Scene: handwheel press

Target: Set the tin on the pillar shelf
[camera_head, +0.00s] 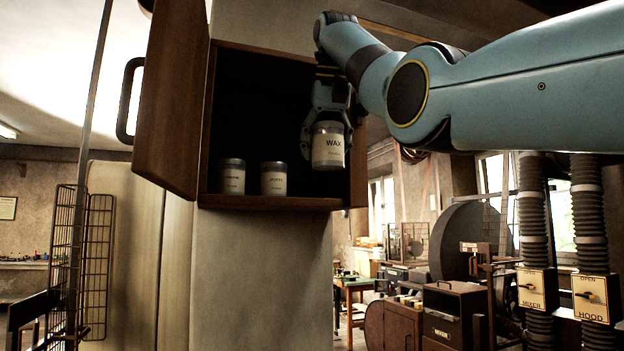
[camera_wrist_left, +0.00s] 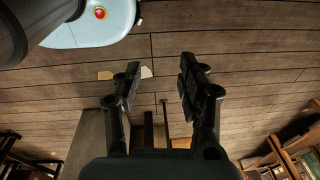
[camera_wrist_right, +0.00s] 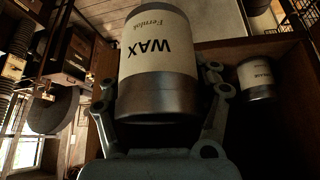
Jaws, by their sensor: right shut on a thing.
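The tin (camera_head: 328,146), labelled WAX, is cream with a dark metal rim. My right gripper (camera_head: 327,125) is shut on it from above and holds it upright at the front right of the open pillar shelf (camera_head: 262,203), above its floor. The tin fills the middle of the right wrist view (camera_wrist_right: 158,60), between the fingers (camera_wrist_right: 160,105). Whether it is inside the front edge or just before it, I cannot tell. My left gripper (camera_wrist_left: 160,85) shows only in the left wrist view, open and empty, over a plank floor.
Two labelled tins, a left one (camera_head: 232,177) and a right one (camera_head: 274,179), stand on the shelf floor at left; the right part is free. The wooden door (camera_head: 170,100) stands open at left. Machines (camera_head: 450,300) and switch boxes (camera_head: 592,297) are at lower right.

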